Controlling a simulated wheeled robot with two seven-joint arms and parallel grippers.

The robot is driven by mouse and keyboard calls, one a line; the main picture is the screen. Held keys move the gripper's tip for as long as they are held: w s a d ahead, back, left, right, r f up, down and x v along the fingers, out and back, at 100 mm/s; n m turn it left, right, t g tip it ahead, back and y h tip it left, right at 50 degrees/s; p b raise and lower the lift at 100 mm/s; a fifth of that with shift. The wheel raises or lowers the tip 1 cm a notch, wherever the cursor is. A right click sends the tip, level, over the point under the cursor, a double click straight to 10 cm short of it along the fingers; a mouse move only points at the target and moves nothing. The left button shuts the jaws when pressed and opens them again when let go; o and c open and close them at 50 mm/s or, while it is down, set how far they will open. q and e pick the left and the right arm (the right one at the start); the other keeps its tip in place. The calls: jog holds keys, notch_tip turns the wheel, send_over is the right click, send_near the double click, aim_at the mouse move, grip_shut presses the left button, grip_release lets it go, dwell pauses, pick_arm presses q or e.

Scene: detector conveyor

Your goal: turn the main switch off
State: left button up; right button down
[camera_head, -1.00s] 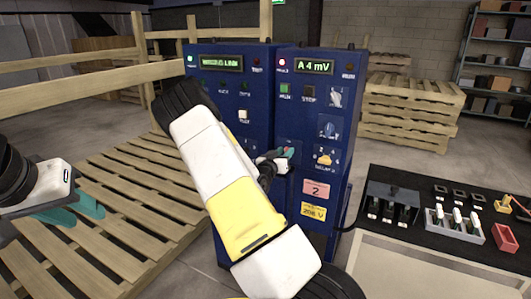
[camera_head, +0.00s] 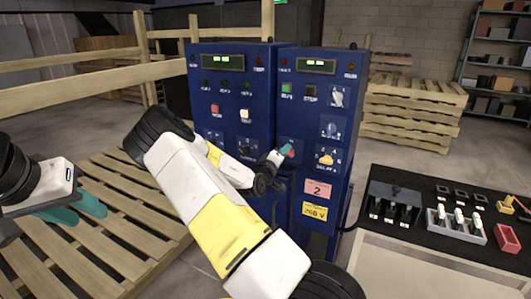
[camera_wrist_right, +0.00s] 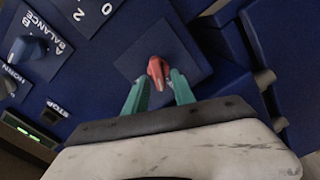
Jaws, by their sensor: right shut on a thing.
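The main switch is a red knob (camera_wrist_right: 157,72) on a dark blue plate, seen in the right wrist view. My right gripper (camera_wrist_right: 158,90) is shut on it, with a teal finger on either side. In the head view the red switch (camera_head: 287,150) shows small at the left side of the right blue cabinet (camera_head: 327,120), with my right gripper (camera_head: 281,154) at it. My forearm hides part of the left cabinet. My left gripper (camera_head: 82,208) is open and empty over the wooden pallet at the left. The cabinet display (camera_head: 316,66) shows only small green marks, no readable text.
The left blue cabinet (camera_head: 232,85) stands beside the right one. A black-topped bench (camera_head: 400,232) at the right holds small parts and a red tray (camera_head: 505,238). A pallet (camera_head: 110,240) lies at the left; stacked pallets (camera_head: 415,105) stand behind.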

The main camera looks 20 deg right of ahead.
jog(key=n, duration=0.4)
jog(key=shift+w+a+f+n, duration=0.1)
jog(key=shift+f+n, duration=0.2)
jog(key=shift+n, duration=0.4)
jog(key=c, duration=1.4)
grip_release()
jog(key=shift+c, duration=0.2)
